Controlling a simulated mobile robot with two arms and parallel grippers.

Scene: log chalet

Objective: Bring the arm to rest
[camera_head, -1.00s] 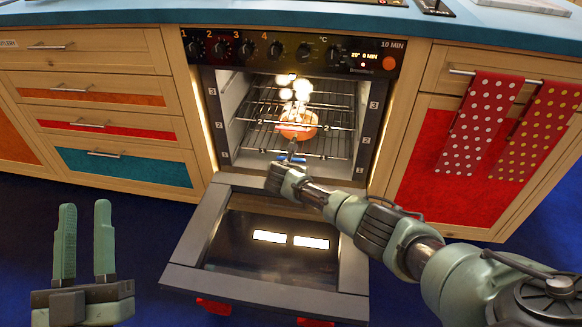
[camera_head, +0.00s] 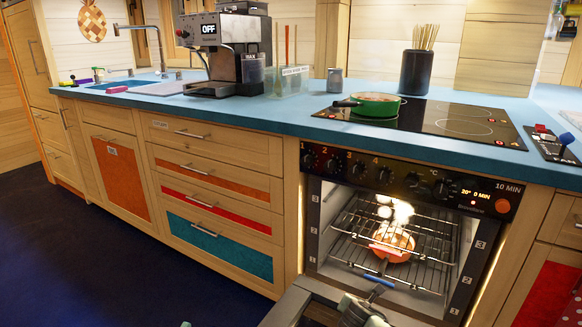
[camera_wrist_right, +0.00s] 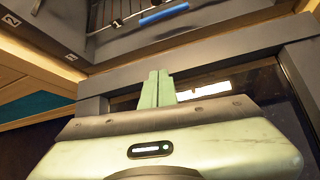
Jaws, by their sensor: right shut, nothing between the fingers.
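My right gripper (camera_wrist_right: 157,88) shows in the right wrist view with its two pale green fingers together and nothing between them. It is over the open oven door (camera_wrist_right: 270,85), apart from a blue bar (camera_wrist_right: 163,14) farther in. In the head view my right arm shows only at the bottom edge, in front of the oven (camera_head: 395,240). The blue bar (camera_head: 380,280) lies at the oven's front. A small green tip at the bottom edge appears to be my left gripper (camera_head: 186,324); its jaws are cut off.
An orange-red dish (camera_head: 392,243) sits on the lit oven's rack. The open oven door (camera_head: 288,308) juts out in front. A green pan (camera_head: 368,104) stands on the hob, left of which is a coffee machine (camera_head: 228,55). Blue floor (camera_head: 110,250) at left is clear.

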